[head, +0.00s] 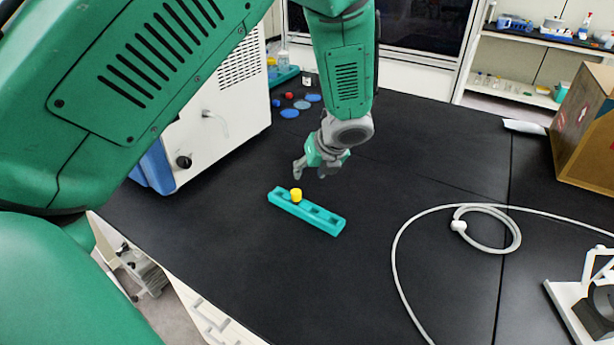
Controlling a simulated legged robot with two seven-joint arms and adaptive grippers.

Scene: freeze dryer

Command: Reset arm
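My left arm is green and comes in from the left, arching over the top of the head view. Its forearm hangs down near the middle. My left gripper (312,175) points down above the black bench, with its fingers apart and nothing visible between them. A teal rack (321,217) lies just below and in front of it, with several slots. A yellow-capped vial (296,195) stands toward the rack's left end, close to the fingers but apparently apart from them. My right gripper is not in view.
A white machine (215,125) stands at the left, partly behind my arm. Blue discs (301,105) and a red cap (289,95) lie behind. A white cable (400,262) loops at the right, near a cardboard box (585,125). The bench front is clear.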

